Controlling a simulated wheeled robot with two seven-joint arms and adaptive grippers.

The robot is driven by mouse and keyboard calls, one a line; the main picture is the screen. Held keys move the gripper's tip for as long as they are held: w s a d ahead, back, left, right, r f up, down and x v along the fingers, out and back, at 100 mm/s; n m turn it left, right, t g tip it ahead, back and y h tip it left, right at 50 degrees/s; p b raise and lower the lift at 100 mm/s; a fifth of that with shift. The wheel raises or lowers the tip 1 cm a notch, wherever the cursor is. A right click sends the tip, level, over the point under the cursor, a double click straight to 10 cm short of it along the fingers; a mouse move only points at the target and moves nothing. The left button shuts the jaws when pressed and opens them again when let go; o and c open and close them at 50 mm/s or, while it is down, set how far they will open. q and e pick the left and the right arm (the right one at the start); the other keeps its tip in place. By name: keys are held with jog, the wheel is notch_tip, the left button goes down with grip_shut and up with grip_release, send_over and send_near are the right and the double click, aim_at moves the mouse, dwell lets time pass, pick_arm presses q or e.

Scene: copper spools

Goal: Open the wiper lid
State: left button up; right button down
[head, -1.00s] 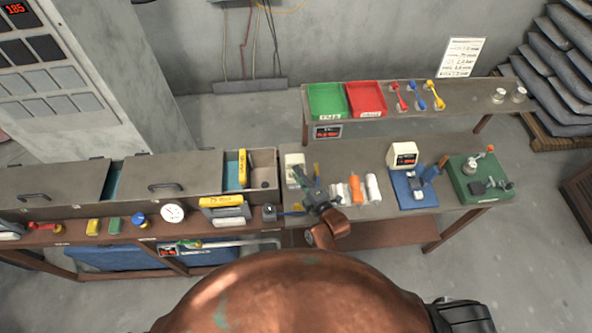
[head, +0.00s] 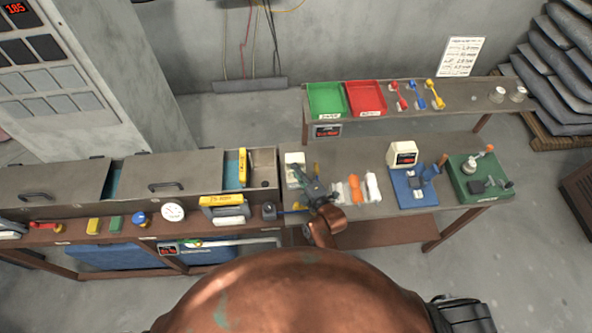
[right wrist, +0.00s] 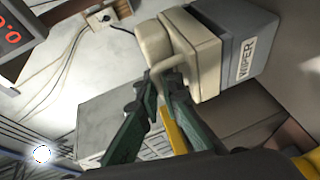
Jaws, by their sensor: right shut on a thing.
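The wiper is a grey box (right wrist: 245,50) with a "WIPER" label and a cream lid (right wrist: 190,45) carrying a looped handle (right wrist: 160,48). In the right wrist view the lid lies against the box; I cannot tell whether there is a gap between them. My right gripper (right wrist: 162,80), with dark green fingers, is shut on the lid's handle. In the head view the wiper (head: 293,160) stands at the left end of the right bench, and my right gripper (head: 306,178) is just in front of it, hiding part of it. My left gripper is not in view.
Orange and white rolls (head: 354,187) lie right of the gripper. A blue-based device (head: 415,197) and a green-based device (head: 480,185) stand further right. A shelf (head: 455,97) with green and red trays runs behind.

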jog(key=shift+w+r, duration=0.2)
jog(key=shift+r, duration=0.1)
dwell(0.4)
jog(key=shift+w+r+p, duration=0.2)
jog(key=shift+r+p, duration=0.1)
jog(key=shift+p, duration=0.1)
jog(key=shift+w+r+p, duration=0.4)
jog(key=shift+w+r, duration=0.25)
jog(key=shift+w, duration=0.1)
jog(key=shift+w+r, duration=0.35)
jog(key=shift+w, duration=0.25)
jog(key=shift+w+r, duration=0.3)
jog(key=shift+w, duration=0.3)
jog(key=shift+w+r, duration=0.1)
jog(key=shift+r, duration=0.05)
jog(key=shift+w+r, duration=0.2)
jog(key=shift+r, duration=0.05)
jog(key=c, duration=2.4)
grip_release()
jog(key=shift+s+r, duration=0.1)
